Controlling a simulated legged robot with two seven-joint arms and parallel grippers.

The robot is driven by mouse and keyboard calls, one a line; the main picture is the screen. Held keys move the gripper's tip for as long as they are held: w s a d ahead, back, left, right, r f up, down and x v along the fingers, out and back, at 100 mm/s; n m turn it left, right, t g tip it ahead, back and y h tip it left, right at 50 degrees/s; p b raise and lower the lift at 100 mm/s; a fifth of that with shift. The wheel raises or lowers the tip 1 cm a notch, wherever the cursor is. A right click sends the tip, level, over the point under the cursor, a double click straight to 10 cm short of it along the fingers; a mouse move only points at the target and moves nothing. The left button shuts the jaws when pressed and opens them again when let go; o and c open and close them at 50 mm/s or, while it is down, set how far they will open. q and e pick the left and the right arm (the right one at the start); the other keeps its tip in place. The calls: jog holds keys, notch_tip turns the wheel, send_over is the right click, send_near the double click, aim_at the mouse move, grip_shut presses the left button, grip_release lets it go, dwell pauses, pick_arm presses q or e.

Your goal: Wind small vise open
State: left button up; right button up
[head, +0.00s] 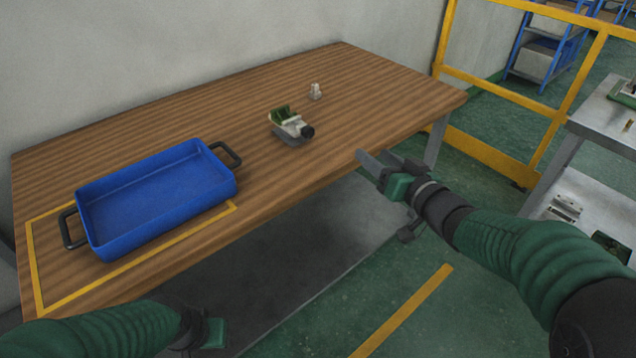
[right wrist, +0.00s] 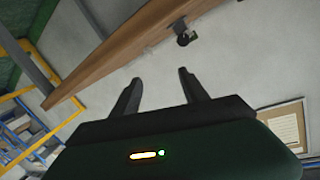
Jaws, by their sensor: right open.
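The small vise (head: 292,128) sits on the wooden table near its front edge, with a grey base, a green and pale body and a black round knob (head: 307,131) facing the front right. In the right wrist view a dark knob (right wrist: 183,39) shows at the table edge, seemingly the vise's. My right gripper (head: 372,160) is open and empty, off the table's front edge, to the right of and apart from the vise. Its two spread fingers (right wrist: 160,77) show in the right wrist view. My left gripper (head: 212,335) is low at the bottom edge; its fingers are not clear.
A blue tray (head: 105,247) with black handles stands at the left of the wooden table (head: 350,75), over a yellow outline. A small pale object (head: 315,91) stands behind the vise. A yellow rail (head: 490,137) and a grey bench (head: 600,112) are at the right.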

notch_tip(320, 180, down, 4)
jog(key=a+n+y+b, duration=0.1)
jog(key=a+y+b, duration=0.1)
jog(key=y+b, duration=0.15)
jog(key=b, duration=0.5)
send_near(310, 134)
jog(key=shift+n+y, duration=0.35)
jog(key=shift+n, duration=0.05)
jog(key=x, duration=0.7)
jog(key=shift+w+f, duration=0.2)
jog(key=shift+w, duration=0.25)
jog(key=shift+w+a+r, duration=0.1)
jog(key=shift+w+a, duration=0.3)
jog(key=shift+w, duration=0.05)
pick_arm(q)
jog(key=s+x, duration=0.2)
jog(key=x, duration=0.9)
jog(key=shift+s+f, duration=0.25)
jog(key=shift+f, duration=0.2)
jog(key=shift+d, duration=0.1)
pick_arm(e)
jog(key=shift+c, duration=0.4)
grip_shut()
